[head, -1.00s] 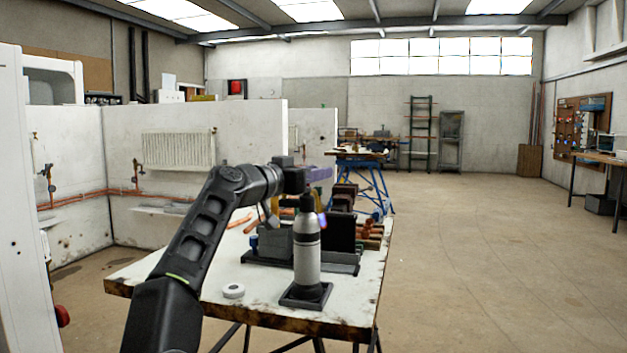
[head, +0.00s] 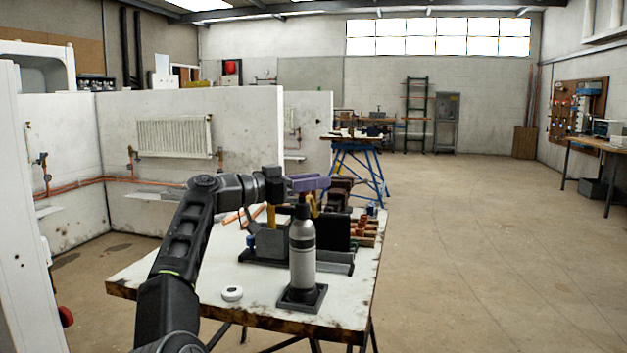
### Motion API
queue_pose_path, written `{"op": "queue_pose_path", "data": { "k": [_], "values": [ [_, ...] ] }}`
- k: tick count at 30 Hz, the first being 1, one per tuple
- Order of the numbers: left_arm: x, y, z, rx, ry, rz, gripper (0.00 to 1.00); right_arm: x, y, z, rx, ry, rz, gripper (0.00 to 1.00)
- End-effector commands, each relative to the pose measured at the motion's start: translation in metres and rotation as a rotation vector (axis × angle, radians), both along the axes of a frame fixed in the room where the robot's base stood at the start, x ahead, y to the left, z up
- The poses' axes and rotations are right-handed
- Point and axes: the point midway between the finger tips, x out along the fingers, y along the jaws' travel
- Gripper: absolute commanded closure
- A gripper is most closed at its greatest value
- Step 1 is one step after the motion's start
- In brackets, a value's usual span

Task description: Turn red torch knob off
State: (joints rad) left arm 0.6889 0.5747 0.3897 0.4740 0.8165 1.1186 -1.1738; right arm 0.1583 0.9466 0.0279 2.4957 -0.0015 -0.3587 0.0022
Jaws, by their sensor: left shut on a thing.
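The torch (head: 302,262) is a grey bottle with a black top. It stands upright in a square black base near the front right of the white-topped workbench (head: 205,285). My left gripper (head: 287,188) is at the height of the torch's top, just left of it and slightly above. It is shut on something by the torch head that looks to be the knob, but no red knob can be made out. A purple object (head: 308,183) shows just behind the torch top. My right gripper is not in view.
A dark metal block fixture (head: 270,243) and copper pipe pieces lie behind the torch. A small white roll (head: 232,293) lies at the bench's front left. White partition walls with a radiator (head: 174,137) stand at left. The floor at right is open.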

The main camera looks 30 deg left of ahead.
Motion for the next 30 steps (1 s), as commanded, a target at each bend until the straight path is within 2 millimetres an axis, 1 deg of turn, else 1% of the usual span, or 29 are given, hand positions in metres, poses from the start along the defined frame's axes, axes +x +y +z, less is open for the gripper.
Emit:
{"op": "queue_pose_path", "data": {
  "k": [1,2,9,10,17,20,23,30],
  "values": [
    [0.0,0.0,-0.001,0.0,0.002,-0.001,1.0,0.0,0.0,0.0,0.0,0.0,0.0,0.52],
    [0.0,0.0,-0.001,0.0,0.002,-0.001,0.7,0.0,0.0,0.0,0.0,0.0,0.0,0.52],
    [0.0,0.0,-0.001,0.0,0.002,0.0,0.5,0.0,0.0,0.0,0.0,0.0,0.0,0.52],
    [0.0,0.0,-0.001,0.0,0.001,0.0,0.49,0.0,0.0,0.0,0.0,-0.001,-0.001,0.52],
    [0.0,0.0,0.0,0.0,0.001,0.001,0.49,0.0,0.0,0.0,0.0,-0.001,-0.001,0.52],
    [-0.003,0.002,-0.001,0.0,0.001,0.002,0.49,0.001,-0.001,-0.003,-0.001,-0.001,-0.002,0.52],
    [-0.012,0.007,-0.002,0.0,0.001,0.003,0.49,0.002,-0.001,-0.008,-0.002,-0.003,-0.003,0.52],
    [-0.047,0.024,-0.004,0.001,0.002,0.004,0.49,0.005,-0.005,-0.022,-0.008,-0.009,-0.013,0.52]
  ]
}}
